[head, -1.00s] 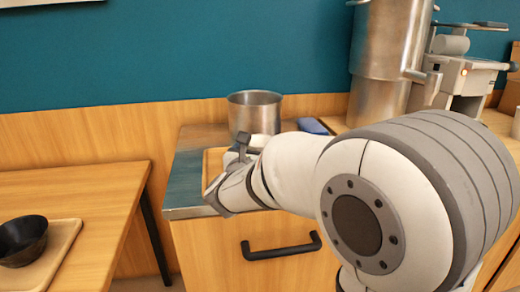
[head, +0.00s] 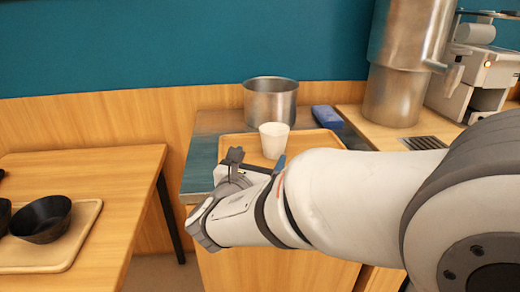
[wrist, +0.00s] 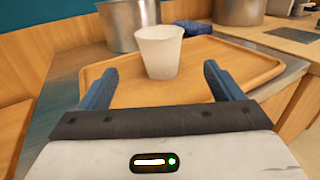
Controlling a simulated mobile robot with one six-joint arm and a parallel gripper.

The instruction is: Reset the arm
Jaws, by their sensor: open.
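My gripper (wrist: 156,88) is open and empty in the wrist view, its two blue fingers spread apart. A white cup (wrist: 158,52) stands upright on a wooden tray (wrist: 235,62) beyond the fingertips, and nothing lies between the fingers. In the head view my arm reaches in from the right, with the wrist in front of the counter's near edge. The cup (head: 274,140) shows on the tray (head: 235,147) just behind the wrist. The fingers are mostly hidden in the head view.
A metal pot (head: 271,100) and a blue item (head: 327,117) stand behind the tray. A tall steel container (head: 403,65) is at the back right. A table at left holds a tray (head: 82,240) with a black bowl (head: 42,220).

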